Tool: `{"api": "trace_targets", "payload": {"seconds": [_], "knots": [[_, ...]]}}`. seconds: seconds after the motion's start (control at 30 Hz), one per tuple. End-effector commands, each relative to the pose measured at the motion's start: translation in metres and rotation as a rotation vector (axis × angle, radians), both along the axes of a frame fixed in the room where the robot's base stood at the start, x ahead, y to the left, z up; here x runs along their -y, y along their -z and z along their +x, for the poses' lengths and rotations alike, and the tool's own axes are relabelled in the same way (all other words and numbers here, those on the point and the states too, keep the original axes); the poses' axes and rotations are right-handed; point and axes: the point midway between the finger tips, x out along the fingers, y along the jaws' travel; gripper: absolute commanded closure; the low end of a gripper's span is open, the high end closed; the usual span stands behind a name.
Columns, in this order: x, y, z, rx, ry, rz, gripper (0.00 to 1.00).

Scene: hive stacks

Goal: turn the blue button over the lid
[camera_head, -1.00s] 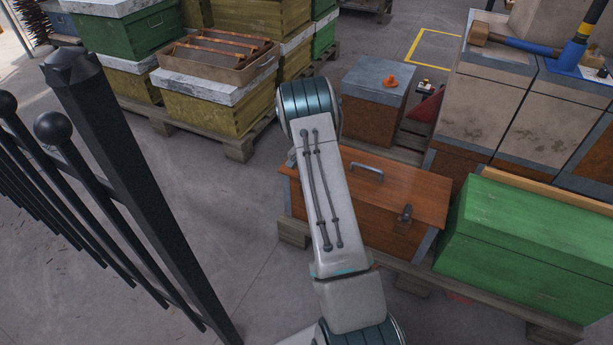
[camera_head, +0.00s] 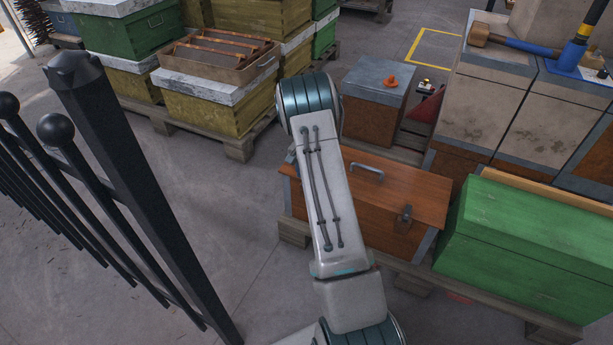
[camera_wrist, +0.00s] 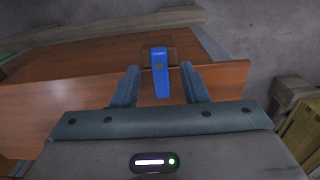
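The blue button (camera_wrist: 161,84) is a narrow blue bar with a dark round pivot, on a dark plate at an edge of the brown wooden box (camera_wrist: 75,95). In the wrist view its long side runs up and down the picture. My gripper (camera_wrist: 160,67) is open, with one finger on each side of the button and small gaps showing. In the head view the box's lid (camera_head: 410,188) looks closed and has a metal handle (camera_head: 367,172). The dark latch (camera_head: 404,217) shows at its front, but my gripper is out of view there.
A green box (camera_head: 530,245) stands close to the right of the wooden box. A grey-topped hive (camera_head: 375,115) stands behind it. The black fence (camera_head: 120,150) is at the left, with bare floor (camera_head: 230,220) between it and my arm.

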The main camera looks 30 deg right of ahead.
Motion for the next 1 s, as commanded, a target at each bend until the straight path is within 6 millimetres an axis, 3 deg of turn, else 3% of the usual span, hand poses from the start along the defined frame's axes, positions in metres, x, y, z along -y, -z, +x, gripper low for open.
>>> {"api": "trace_targets", "payload": {"seconds": [0.03,0.3,0.5,1.0], "knots": [[0.000,-0.015,0.001,0.004,0.000,-0.002,0.60],[-0.001,-0.077,0.001,0.004,0.000,-0.001,0.60],[-0.001,-0.108,0.001,0.001,-0.001,0.000,0.60],[-0.001,-0.118,0.000,0.000,-0.001,0.000,0.60]]}}
